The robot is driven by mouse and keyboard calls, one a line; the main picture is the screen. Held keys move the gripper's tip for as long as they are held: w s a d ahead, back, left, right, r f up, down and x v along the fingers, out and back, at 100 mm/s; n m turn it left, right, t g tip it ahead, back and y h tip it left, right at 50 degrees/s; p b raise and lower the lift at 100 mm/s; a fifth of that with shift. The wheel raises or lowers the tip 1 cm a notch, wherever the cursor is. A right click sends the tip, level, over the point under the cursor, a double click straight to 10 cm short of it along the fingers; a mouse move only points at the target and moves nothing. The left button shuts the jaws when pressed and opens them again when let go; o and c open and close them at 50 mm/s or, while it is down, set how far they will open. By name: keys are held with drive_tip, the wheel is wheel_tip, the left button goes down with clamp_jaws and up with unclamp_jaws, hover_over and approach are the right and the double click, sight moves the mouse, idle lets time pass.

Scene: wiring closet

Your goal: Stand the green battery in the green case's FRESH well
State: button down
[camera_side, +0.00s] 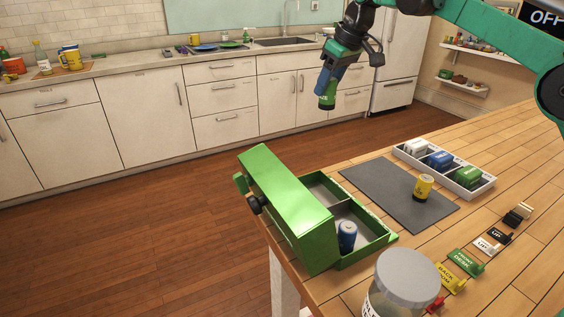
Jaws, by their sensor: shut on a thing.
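My gripper (327,84) is at the top middle of the side view, high above and behind the green case. It is shut on the green battery (327,102), which hangs slightly tilted with its lower end showing. The green case (290,200) sits at the table's left edge, its tall green side or lid toward the left. A divider parts its grey inside into two wells. The far well (322,190) looks empty from here. A blue battery (347,236) stands in the near well. I cannot read which well is marked FRESH.
A yellow battery (423,187) stands on a dark mat (375,185). Behind it, a white tray (484,189) holds white, blue and green items. A lidded jar (405,280) stands at the front. Small label blocks (465,262) line the right. Air around my gripper is clear.

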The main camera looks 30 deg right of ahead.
hover_over(307, 175)
drive_tip(key=s+a, duration=0.2)
drive_tip(key=f, duration=0.1)
drive_tip(key=shift+n, duration=0.3)
drive_tip(key=f, duration=1.4)
drive_tip(key=shift+s+d+f, duration=0.1)
drive_tip(key=shift+s+f, duration=0.15)
drive_tip(key=shift+f, duration=2.25)
drive_tip(key=shift+f, duration=0.15)
drive_tip(key=shift+c, duration=2.1)
unclamp_jaws()
drive_tip(key=v, duration=1.2)
drive_tip(key=s+d+m+t+h, duration=0.1)
drive_tip(key=s+m+t, duration=0.2)
drive_tip(key=s, duration=1.4)
drive_tip(key=shift+s+f+m, duration=0.25)
drive_tip(key=shift+s+m, duration=0.1)
drive_tip(key=shift+m, duration=0.35)
